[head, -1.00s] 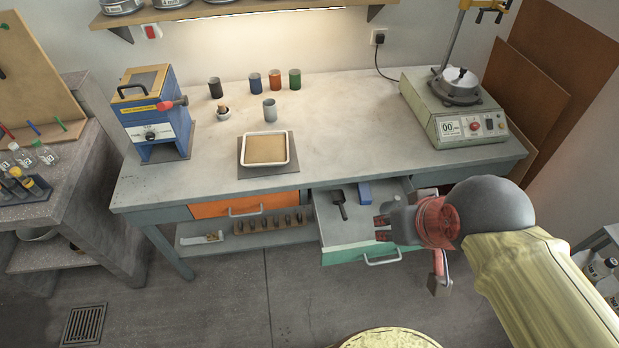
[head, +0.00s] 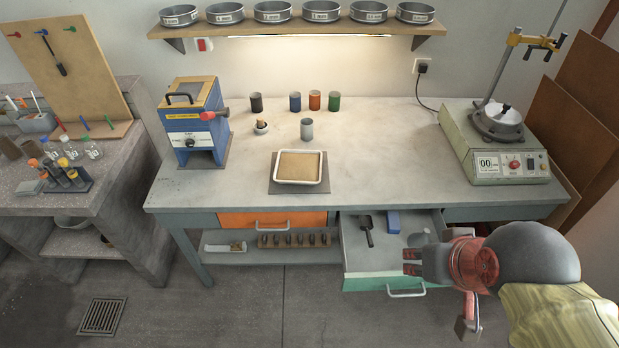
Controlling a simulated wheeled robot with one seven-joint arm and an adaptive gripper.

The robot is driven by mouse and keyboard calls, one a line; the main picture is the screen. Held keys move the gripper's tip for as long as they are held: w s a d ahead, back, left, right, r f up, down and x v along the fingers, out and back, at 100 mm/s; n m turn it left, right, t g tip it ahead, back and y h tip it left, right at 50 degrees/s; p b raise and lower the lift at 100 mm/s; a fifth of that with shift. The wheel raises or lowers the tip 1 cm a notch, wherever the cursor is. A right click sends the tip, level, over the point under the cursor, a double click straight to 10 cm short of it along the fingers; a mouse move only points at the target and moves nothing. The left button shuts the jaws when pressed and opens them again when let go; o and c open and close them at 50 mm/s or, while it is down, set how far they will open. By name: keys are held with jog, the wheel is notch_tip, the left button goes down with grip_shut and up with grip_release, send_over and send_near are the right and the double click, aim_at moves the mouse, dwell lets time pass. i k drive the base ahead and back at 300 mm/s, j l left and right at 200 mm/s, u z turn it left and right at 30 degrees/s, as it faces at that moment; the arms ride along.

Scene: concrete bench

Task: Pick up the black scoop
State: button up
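The black scoop (head: 367,230) lies in the open drawer (head: 358,256) under the bench, in its left half, with its handle pointing toward the drawer's front. My gripper (head: 407,262) is to the right of the scoop and nearer the drawer's green front, apart from it. It points left. A gap shows between its dark fingertips, and nothing is seen between them. My gripper and wrist hide the right part of the drawer.
A blue block (head: 393,221) lies in the drawer just right of the scoop. The shut orange drawer (head: 290,219) is to the left. The bench top (head: 390,150) is above the drawer's back, with a tray (head: 299,182) near its front edge.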

aim_at(366, 222)
jog(key=i+j, duration=0.55)
jog(key=j, duration=0.2)
jog(key=i+j+z, duration=0.1)
jog(key=i+j, duration=0.15)
jog(key=j+z, duration=0.15)
jog(key=z, duration=1.35)
jog(key=i+j, duration=0.05)
jog(key=j, duration=0.05)
